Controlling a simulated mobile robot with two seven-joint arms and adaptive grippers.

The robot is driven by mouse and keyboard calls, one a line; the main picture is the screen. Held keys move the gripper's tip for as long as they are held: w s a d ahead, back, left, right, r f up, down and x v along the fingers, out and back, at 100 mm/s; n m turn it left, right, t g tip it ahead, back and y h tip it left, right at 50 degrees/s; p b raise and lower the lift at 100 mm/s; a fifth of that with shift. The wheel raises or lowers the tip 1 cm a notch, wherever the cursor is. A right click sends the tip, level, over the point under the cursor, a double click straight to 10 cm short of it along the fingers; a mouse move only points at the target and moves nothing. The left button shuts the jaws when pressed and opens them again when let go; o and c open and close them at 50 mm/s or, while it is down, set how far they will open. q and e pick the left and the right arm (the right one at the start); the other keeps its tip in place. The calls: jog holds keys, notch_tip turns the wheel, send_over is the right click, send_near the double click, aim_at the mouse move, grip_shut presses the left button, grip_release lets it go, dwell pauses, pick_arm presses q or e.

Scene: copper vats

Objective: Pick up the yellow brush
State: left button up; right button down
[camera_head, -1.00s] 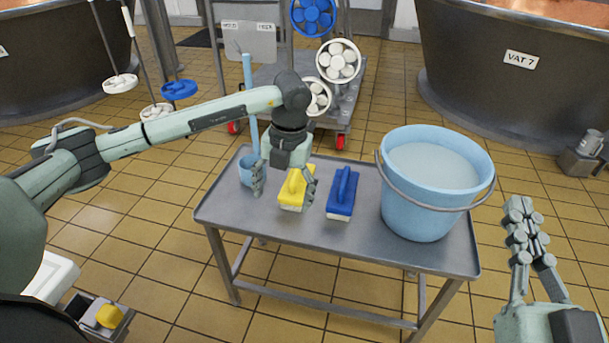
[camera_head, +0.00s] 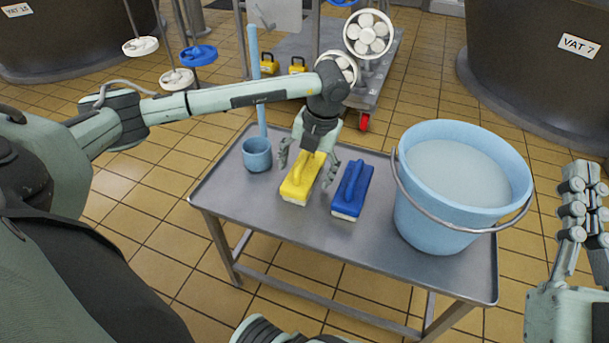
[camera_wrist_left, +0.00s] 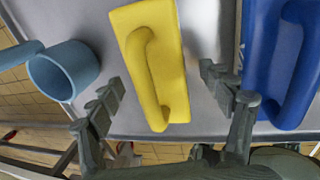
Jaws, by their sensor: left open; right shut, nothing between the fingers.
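The yellow brush (camera_head: 298,186) lies on the metal table (camera_head: 272,222), with its handle on top and pale bristles below. My left gripper (camera_head: 307,168) is open above the far end of the brush, its fingers to either side. In the left wrist view the yellow brush (camera_wrist_left: 158,65) shows its loop handle, and the open fingers of my left gripper (camera_wrist_left: 168,92) flank its near end without visibly touching it. My right gripper (camera_head: 580,195) is shut and empty at the right edge, right of the table.
A blue brush (camera_head: 352,190) lies just right of the yellow one. A light-blue scoop (camera_head: 257,155) with a tall handle stands left. A blue bucket (camera_head: 435,225) of cloudy liquid fills the table's right side. The front left tabletop is free.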

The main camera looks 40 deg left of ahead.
aim_at(302, 159)
pick_arm(q)
jog(key=shift+a+f, duration=0.1)
jog(key=shift+f, duration=0.5)
pick_arm(e)
jog(key=shift+d+r, duration=0.1)
jog(key=shift+r, duration=0.1)
pick_arm(q)
jog(key=c, duration=1.4)
jog(key=shift+c, duration=0.2)
